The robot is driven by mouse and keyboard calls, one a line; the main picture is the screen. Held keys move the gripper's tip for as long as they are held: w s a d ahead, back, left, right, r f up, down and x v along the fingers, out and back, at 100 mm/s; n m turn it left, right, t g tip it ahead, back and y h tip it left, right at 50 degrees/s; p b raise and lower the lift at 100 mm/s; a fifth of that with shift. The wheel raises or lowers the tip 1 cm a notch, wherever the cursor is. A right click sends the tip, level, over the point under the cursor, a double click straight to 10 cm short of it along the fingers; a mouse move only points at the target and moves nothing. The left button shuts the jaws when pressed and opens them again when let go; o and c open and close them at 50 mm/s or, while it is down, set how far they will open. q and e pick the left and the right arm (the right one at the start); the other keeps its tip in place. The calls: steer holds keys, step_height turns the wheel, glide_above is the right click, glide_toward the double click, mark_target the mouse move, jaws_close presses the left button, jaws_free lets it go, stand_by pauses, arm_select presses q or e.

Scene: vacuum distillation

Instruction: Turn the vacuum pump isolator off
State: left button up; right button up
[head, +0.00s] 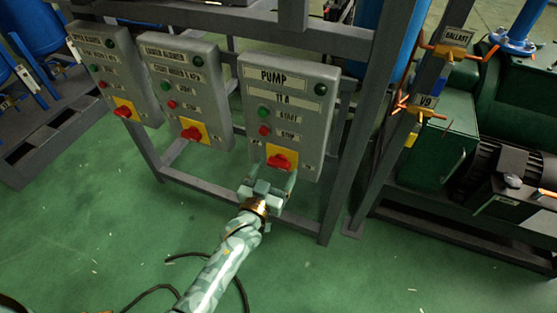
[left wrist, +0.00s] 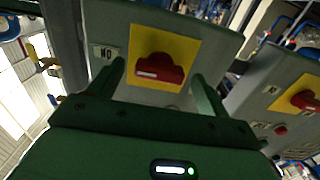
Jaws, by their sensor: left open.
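The vacuum pump isolator is a red rotary knob (head: 281,161) on a yellow plate (head: 284,151), low on the grey box labelled PUMP (head: 290,105). In the left wrist view the red knob (left wrist: 160,70) sits on its yellow plate (left wrist: 187,48), with a small label marked with letters at its left. My left gripper (head: 269,176) is open just below and in front of the knob. In the left wrist view its two green fingers (left wrist: 160,88) stand on either side of the knob, apart from it as far as I can tell. My right gripper is not clearly visible.
Two similar grey boxes with red knobs, the middle one (head: 183,95) and the left one (head: 112,70), stand left of the PUMP box. A grey metal frame (head: 345,170) carries them. Orange-handled valves and a green pump (head: 430,150) stand at the right. A black cable lies on the green floor.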

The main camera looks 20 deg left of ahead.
arm_select(q)
steer(key=shift+w, duration=0.2)
steer(key=shift+w+r, duration=0.1)
steer(key=c, duration=1)
